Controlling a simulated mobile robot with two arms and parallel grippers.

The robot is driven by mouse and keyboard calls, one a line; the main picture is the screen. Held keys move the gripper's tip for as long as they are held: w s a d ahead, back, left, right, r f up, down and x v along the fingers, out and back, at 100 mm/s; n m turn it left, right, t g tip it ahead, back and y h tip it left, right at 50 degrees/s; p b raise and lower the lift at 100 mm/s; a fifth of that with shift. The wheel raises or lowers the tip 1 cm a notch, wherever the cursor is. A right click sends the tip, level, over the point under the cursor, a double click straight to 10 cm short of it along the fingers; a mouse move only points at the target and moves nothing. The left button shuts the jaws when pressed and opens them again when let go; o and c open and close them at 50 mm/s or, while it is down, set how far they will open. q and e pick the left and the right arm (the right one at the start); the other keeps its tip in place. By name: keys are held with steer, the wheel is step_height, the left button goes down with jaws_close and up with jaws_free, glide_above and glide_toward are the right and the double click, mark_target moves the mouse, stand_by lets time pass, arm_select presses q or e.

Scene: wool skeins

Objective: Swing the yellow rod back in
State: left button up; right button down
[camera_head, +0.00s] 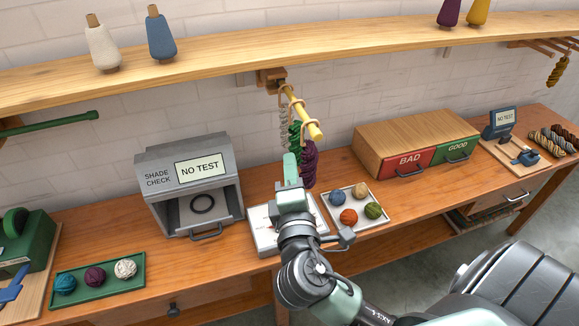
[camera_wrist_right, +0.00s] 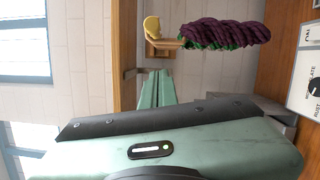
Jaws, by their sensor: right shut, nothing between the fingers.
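The yellow rod (camera_head: 303,112) sticks out from a wooden bracket (camera_head: 270,78) under the shelf, pointing towards me and to the right. Grey, green (camera_head: 295,135) and purple (camera_head: 310,160) skeins hang from wooden hooks on it. My right gripper (camera_head: 291,160) is shut and empty, below the rod and close to the skeins; whether it touches them I cannot tell. In the right wrist view the shut fingers (camera_wrist_right: 157,78) show apart from the rod's yellow end (camera_wrist_right: 152,27), with the purple skein (camera_wrist_right: 225,35) beside it. My left gripper is out of view.
The shelf (camera_head: 200,70) runs above. On the bench stand a shade check box (camera_head: 160,160), a white tray of wool balls (camera_head: 375,225), and a bad/good drawer cabinet (camera_head: 385,130). A green rod (camera_head: 50,122) sticks out at left. A white device lies under my right gripper.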

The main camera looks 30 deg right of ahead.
mark_target(303, 130)
steer(key=shift+w+d+r+p, duration=0.2)
steer(key=shift+w+d+p, duration=0.45)
steer(key=shift+d, duration=0.4)
steer(key=shift+w+d+r+p, duration=0.15)
steer(key=shift+w+d+p, duration=0.5)
steer(key=shift+d, duration=0.35)
steer(key=shift+w+d+r+p, duration=0.2)
steer(key=shift+w+d+p, duration=0.45)
steer(key=shift+d, duration=0.4)
steer(key=shift+w+a+f, duration=0.1)
